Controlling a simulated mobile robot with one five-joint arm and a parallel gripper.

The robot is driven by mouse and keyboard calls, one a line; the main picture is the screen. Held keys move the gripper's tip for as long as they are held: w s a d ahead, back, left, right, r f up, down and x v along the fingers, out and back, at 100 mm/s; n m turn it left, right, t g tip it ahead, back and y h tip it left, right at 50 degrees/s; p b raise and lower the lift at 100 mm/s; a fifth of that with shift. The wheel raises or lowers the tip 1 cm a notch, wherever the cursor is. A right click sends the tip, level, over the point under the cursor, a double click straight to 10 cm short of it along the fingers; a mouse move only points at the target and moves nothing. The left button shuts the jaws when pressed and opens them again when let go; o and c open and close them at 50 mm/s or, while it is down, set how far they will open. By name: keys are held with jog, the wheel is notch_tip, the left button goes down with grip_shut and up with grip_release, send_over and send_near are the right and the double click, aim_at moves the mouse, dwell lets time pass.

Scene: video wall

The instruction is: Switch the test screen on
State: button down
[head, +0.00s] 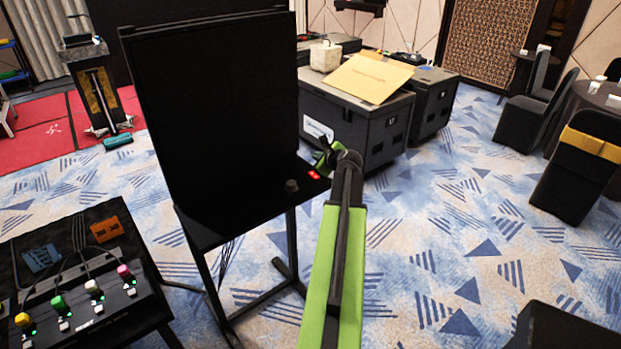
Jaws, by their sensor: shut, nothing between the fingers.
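The test screen (215,110) is a large black panel on a dark stand, and its face is dark. A black ledge (240,218) runs along its foot. On the ledge's right end is a small red lit switch (314,174), with a dark round knob (291,186) to its left. My gripper (322,158), at the end of my green and black arm, is shut and empty. It appears just above and beside the red switch in the picture. I cannot tell whether it touches the switch, and the arm partly covers the fingers.
A black table (60,215) at lower left carries a control box with several coloured knobs and cables. Black cases (345,115) stand behind the screen, with a cardboard sheet (370,78) on top. Chairs (530,115) are at right.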

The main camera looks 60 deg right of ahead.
aim_at(314, 176)
jog(key=f+b, duration=0.1)
jog(key=w+f+b, duration=0.1)
jog(key=f+b, duration=0.2)
jog(key=f, duration=0.1)
jog(key=shift+w+d+f, duration=0.25)
jog(key=shift+w+d, duration=0.05)
jog(key=shift+w, duration=0.05)
dwell(1.6)
jog(key=shift+w+f+b, duration=0.15)
jog(key=shift+f+b, duration=0.3)
jog(key=shift+b, duration=0.2)
jog(key=shift+w+f+b, duration=0.15)
jog(key=shift+f+b, duration=0.2)
jog(key=shift+b, duration=0.05)
jog(key=shift+r, duration=0.1)
dwell(0.4)
jog(key=shift+s+r+p, duration=0.35)
jog(key=shift+r+p, duration=0.4)
jog(key=shift+p, duration=0.1)
jog(key=r+p, duration=0.1)
jog(key=s+r+p, duration=0.1)
jog(key=r+p, duration=0.2)
jog(key=shift+s+a+r+p, duration=0.2)
jog(key=shift+a+r+p, duration=0.05)
jog(key=shift+r+p, duration=0.15)
